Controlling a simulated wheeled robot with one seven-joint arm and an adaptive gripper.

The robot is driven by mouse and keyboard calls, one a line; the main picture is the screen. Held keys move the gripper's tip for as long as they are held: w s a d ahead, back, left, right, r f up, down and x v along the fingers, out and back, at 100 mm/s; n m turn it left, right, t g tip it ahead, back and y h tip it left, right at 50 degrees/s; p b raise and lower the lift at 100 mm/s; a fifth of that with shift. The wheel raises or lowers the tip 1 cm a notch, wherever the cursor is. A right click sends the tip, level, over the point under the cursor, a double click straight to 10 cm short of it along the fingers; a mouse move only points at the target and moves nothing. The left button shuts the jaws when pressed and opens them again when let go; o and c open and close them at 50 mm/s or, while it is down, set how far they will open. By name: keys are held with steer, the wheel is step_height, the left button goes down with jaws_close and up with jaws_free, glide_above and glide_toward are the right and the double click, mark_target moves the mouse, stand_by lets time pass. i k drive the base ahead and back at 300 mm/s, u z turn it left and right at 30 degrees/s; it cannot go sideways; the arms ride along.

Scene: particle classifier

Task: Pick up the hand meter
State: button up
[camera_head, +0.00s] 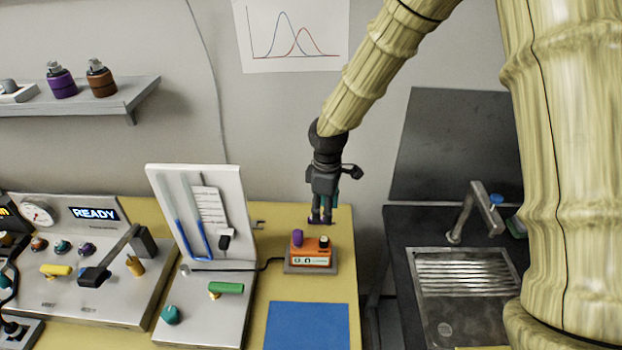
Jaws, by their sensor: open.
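The hand meter appears to be the small orange box-shaped device (318,256) with a purple knob, a dark knob and a pale label strip on its front. It sits on a grey base plate (287,270) near the right end of the yellow bench. My gripper (320,221) points down with its fingers open and empty. In the picture it is just above the orange device; the exact gap and depth between them cannot be told.
A white panel with a blue-filled tube (234,183) stands left of the device, with a dark cable between them. A grey console with a READY display (95,213) is farther left. A blue mat (308,325) lies in front. A sink (465,290) is right, beyond a gap.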

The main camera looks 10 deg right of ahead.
mark_target(310, 255)
steer(key=k, duration=1)
